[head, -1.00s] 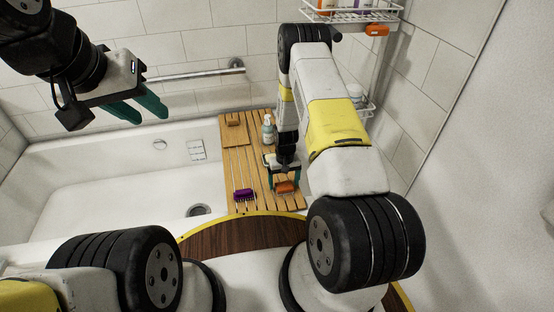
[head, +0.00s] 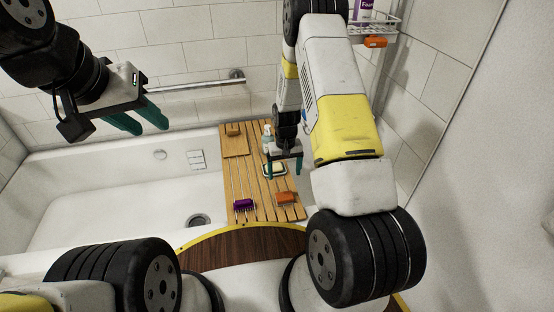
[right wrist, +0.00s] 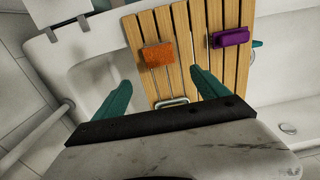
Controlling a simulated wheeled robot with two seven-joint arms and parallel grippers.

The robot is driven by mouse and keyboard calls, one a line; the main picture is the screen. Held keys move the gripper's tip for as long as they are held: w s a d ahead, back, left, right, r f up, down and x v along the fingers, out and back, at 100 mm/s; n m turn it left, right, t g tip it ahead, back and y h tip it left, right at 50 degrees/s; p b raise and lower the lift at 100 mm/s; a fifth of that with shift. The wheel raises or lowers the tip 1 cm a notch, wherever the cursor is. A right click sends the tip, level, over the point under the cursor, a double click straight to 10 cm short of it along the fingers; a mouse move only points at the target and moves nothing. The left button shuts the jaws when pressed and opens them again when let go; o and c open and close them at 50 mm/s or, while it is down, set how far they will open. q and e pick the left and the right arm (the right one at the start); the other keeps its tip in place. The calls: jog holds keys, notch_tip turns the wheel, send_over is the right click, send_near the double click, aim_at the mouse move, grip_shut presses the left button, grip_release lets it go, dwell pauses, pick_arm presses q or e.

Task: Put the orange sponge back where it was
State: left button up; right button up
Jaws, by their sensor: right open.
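The orange sponge (head: 286,197) lies on the wooden slatted bath tray (head: 236,178), near its front right corner. In the right wrist view the sponge (right wrist: 158,54) rests on the slats beyond my fingertips, with nothing holding it. My right gripper (head: 284,171) is open and empty above the tray, behind the sponge and apart from it. Its two teal fingers (right wrist: 163,88) stand wide apart in the right wrist view. My left gripper (head: 150,126) hangs above the tub at the left, its fingers apart and empty.
A purple brush (head: 244,205) lies left of the sponge. A pump bottle (head: 267,131) and a soap dish (head: 275,169) are by my right gripper. A wire shelf (head: 384,27) with another orange item (head: 375,41) hangs upper right. A grab bar (head: 200,83) crosses the wall.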

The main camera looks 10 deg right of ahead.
jog(key=s+a+r+t+y, duration=0.1)
jog(key=s+r+t, duration=0.1)
jog(key=r, duration=1.2)
jog(key=s+r+t, duration=0.1)
jog(key=s+r, duration=0.2)
jog(key=r, duration=1)
jog(key=s+r+t, duration=0.1)
jog(key=s+r, duration=0.6)
jog(key=s, duration=0.3)
jog(key=s+a+r+t+y, duration=0.1)
jog(key=s+r+t, duration=0.1)
jog(key=s+r, duration=0.6)
jog(key=shift+s, duration=1.2)
jog(key=shift+a, duration=0.1)
